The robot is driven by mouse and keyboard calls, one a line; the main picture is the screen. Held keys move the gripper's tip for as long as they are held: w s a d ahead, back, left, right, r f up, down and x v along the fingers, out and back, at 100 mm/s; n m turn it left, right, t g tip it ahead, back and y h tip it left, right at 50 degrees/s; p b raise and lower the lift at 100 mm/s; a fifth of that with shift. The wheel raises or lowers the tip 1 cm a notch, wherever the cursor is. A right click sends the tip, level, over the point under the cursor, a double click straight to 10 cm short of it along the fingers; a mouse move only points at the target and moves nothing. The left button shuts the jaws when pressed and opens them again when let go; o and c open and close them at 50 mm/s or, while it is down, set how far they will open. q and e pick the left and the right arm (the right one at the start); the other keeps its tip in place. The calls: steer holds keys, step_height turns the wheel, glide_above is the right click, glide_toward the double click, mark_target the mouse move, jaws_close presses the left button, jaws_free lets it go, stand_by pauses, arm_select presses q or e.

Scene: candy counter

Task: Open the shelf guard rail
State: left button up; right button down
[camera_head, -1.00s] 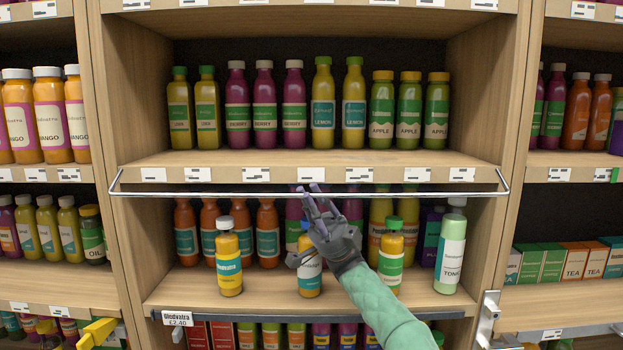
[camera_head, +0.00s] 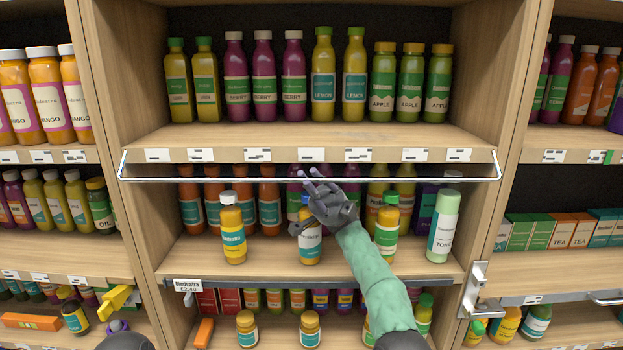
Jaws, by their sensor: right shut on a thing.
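The shelf guard rail (camera_head: 220,180) is a thin silver bar across the front of the middle shelf, just below its price labels, with bent ends at both sides. My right gripper (camera_head: 311,183) is shut on the rail near its middle, its pale lilac fingertips at the bar. The hand covers that short stretch of rail and part of a yellow bottle (camera_head: 310,247) behind it. A dark grey shape with purple tips at the bottom left looks like my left gripper (camera_head: 118,328); most of it is cut off and its jaws cannot be made out.
Bottles of juice (camera_head: 323,80) stand in a row on the shelf (camera_head: 300,138) above the rail. More bottles (camera_head: 233,230) stand on the shelf below, some near its front. A metal bracket (camera_head: 477,288) juts out at the lower right. A yellow object (camera_head: 112,298) is at the lower left.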

steer(key=c, duration=1.2)
jaws_free()
